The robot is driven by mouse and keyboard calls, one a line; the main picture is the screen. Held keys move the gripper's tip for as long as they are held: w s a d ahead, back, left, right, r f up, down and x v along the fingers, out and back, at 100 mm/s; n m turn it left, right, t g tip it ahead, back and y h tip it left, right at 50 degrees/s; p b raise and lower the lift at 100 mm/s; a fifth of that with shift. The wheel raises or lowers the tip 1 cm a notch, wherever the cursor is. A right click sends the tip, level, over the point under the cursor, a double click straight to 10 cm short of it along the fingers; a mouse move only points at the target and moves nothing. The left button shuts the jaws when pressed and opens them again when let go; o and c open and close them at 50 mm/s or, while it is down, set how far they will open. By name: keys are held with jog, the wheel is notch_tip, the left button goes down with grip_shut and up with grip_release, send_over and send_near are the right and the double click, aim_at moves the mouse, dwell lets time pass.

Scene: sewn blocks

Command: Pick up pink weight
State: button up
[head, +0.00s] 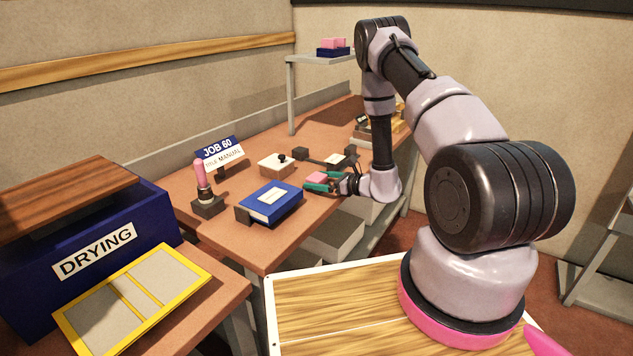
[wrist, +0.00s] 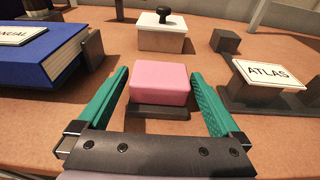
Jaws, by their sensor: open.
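The pink weight (wrist: 159,81) is a rounded pink block in the wrist view, with a dark flat piece (wrist: 158,111) at its near side. It also shows in the head view (head: 317,178) near the table's front edge. My gripper (wrist: 158,85) is open, with one teal finger on each side of the weight. A gap shows between each finger and the block, so the fingers do not appear to touch it. In the head view the gripper (head: 322,183) reaches in from the right, low over the table, and partly hides the weight.
A blue manual (head: 269,203) lies left of the weight. An ATLAS label block (wrist: 268,76) is at the right. A pink-handled tool (head: 201,176) and a blue DRYING box (head: 95,250) stand farther left.

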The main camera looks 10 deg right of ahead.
jog(key=shift+w+a+f, duration=0.1)
jog(key=shift+w+a, duration=0.25)
jog(key=shift+w, duration=0.05)
grip_shut()
